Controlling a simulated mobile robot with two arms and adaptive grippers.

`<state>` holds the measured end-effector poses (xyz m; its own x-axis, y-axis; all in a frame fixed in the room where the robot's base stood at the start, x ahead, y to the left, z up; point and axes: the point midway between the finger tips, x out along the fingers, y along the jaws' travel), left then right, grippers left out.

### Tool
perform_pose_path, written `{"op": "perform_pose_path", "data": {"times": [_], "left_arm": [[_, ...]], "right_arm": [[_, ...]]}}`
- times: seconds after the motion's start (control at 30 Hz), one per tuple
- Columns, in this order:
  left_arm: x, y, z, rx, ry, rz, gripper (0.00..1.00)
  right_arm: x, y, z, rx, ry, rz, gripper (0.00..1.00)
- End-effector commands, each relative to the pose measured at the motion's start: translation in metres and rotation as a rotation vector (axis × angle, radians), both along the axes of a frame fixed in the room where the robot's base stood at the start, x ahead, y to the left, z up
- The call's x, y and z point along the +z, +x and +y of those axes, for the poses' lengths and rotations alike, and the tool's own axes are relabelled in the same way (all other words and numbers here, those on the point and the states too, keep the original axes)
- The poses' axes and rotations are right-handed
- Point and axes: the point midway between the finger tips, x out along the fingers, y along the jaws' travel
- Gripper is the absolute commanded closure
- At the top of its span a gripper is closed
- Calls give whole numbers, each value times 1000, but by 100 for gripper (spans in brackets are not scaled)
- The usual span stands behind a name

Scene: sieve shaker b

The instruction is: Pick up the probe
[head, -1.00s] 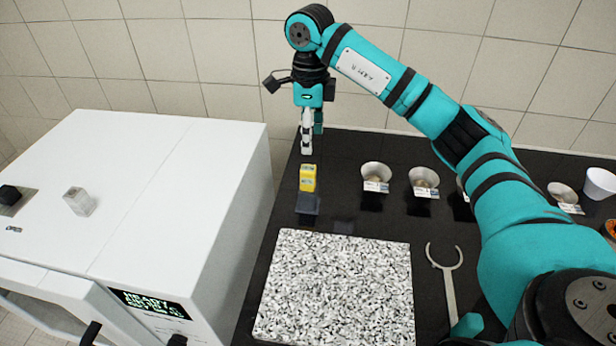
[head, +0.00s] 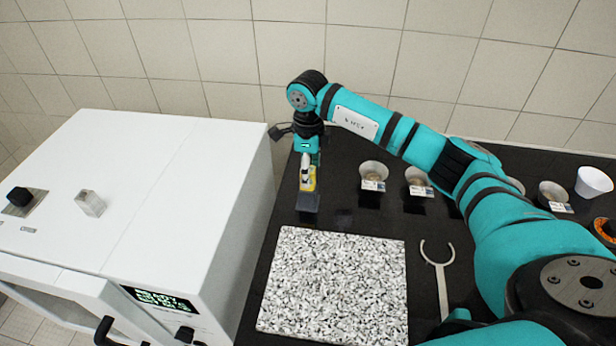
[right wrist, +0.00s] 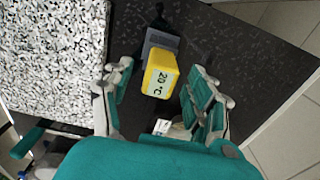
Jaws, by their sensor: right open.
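A white machine (head: 150,180) with a lit display stands at the left. A speckled slab (head: 335,285) lies in front of the probe, with a forked tool (head: 440,275) to its right. Several small bowls with labels, including one bowl (head: 373,172), stand along the back.

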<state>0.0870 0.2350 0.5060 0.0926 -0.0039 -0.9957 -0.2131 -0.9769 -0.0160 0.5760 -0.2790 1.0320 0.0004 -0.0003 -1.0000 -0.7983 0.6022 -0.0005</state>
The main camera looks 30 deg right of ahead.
Motion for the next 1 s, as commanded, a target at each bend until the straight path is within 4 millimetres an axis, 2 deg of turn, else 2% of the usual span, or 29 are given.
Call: {"op": "perform_pose_path", "data": {"times": [0.07, 0.5, 0.77, 0.87, 1.0], "left_arm": [[0, -1, -1, 0, -1, 1, 100], [0, -2, -1, 0, 0, 3, 100], [-2, -2, 0, 0, 0, 3, 100], [-7, -2, 0, 0, 0, 3, 100], [-18, -2, 0, 0, -1, 2, 100]], "right_arm": [[0, 0, 0, 0, 0, 0, 44], [0, 0, 0, 0, 0, 0, 100], [3, 0, 0, 0, 0, -1, 100], [12, 1, 0, 0, 1, -4, 100], [37, 2, 0, 0, 0, -6, 100]]}}
